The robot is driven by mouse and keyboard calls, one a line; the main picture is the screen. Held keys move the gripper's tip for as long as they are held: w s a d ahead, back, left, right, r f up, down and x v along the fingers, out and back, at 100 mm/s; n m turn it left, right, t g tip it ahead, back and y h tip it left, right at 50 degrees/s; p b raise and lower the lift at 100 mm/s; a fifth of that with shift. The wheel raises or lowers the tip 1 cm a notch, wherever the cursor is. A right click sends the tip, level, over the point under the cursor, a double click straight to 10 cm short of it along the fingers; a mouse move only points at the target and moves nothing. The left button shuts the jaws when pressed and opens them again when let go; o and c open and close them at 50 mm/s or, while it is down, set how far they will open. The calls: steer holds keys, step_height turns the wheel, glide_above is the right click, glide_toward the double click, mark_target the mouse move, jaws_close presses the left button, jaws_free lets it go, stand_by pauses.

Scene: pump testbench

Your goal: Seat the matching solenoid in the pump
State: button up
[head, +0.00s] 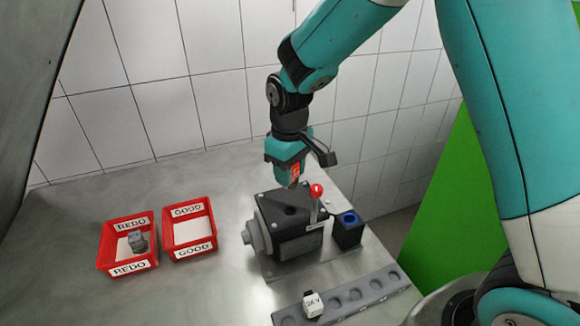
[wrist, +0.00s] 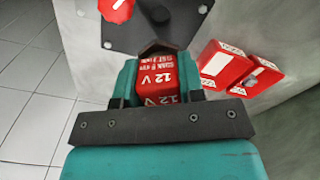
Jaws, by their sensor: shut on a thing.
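My gripper (head: 293,180) is shut on a red solenoid (wrist: 157,80) marked 12 V, seen between the jaws in the wrist view. It also shows as a red patch in the head view (head: 294,171). The dark pump (head: 285,232) stands on a plate on the bench, with a dark opening in its top. My gripper is above the pump's back edge in the head view; the gap between them is hard to judge. The pump's top (wrist: 175,32) shows just beyond the jaws in the wrist view. The solenoid's lower end is hidden. A white solenoid (head: 312,303) marked 24 V sits in the grey rack (head: 373,287).
A red-knobbed lever (head: 316,190) rises beside the pump's opening, close to my gripper. A black block (head: 348,234) with a blue ring stands right of the pump. The REDO bin (head: 106,245) holds a grey part; the GOOD bin (head: 170,236) looks empty.

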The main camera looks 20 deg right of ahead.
step_height(320, 180, down, 6)
steer(key=b, duration=0.4)
steer(key=shift+f, duration=0.1)
steer(key=shift+f+b, duration=0.25)
steer(key=shift+b, duration=0.05)
steer(key=shift+s, duration=0.15)
stand_by(0.8)
steer(key=shift+f+b, duration=0.5)
steer(key=shift+f, duration=0.6)
stand_by(0.4)
steer(key=o, duration=1.3)
steer(key=shift+r, duration=0.1)
